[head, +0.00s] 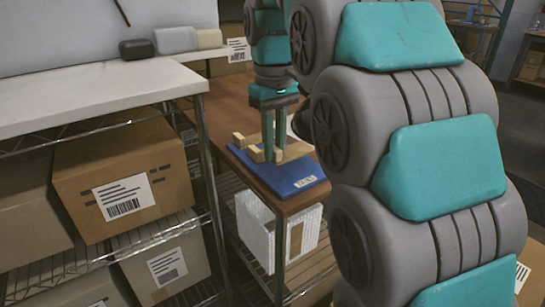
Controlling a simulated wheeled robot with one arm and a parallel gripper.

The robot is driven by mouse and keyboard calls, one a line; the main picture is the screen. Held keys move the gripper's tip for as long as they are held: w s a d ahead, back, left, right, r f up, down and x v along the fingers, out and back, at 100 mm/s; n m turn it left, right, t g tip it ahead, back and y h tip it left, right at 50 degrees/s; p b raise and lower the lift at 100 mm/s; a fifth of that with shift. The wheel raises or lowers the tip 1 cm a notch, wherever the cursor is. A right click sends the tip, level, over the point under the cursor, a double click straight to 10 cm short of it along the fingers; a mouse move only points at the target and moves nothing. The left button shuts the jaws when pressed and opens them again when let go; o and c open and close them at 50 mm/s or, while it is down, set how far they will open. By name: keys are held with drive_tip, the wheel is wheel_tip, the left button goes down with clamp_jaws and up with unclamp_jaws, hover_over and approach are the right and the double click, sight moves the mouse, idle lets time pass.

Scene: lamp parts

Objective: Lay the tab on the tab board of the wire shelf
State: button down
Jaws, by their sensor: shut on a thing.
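My gripper (273,154) points down over the blue tab board (294,184), which lies on the brown top of the wire shelf and has a small white label at its front. The gripper is shut on the tab, but the tab cannot be told apart from the tan wooden pieces around the fingertips. Those tan pieces (294,151) lie at the left and back of the board, with short blocks (255,154) sticking up. The fingers are upright and low among them. I cannot tell whether the tab touches the board.
My own arm fills the right side and hides what lies behind it. A white-topped wire rack (100,92) with cardboard boxes (125,180) stands at the left. A white box (262,225) sits under the brown top (228,112). Dark and pale objects (175,40) stand at the back.

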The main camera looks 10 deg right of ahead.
drive_tip(key=shift+w, duration=0.15)
drive_tip(key=shift+f, duration=1.75)
drive_tip(key=shift+f, duration=0.2)
drive_tip(key=c, duration=0.8)
unclamp_jaws()
drive_tip(key=shift+c, duration=0.2)
drive_tip(key=shift+r, duration=0.1)
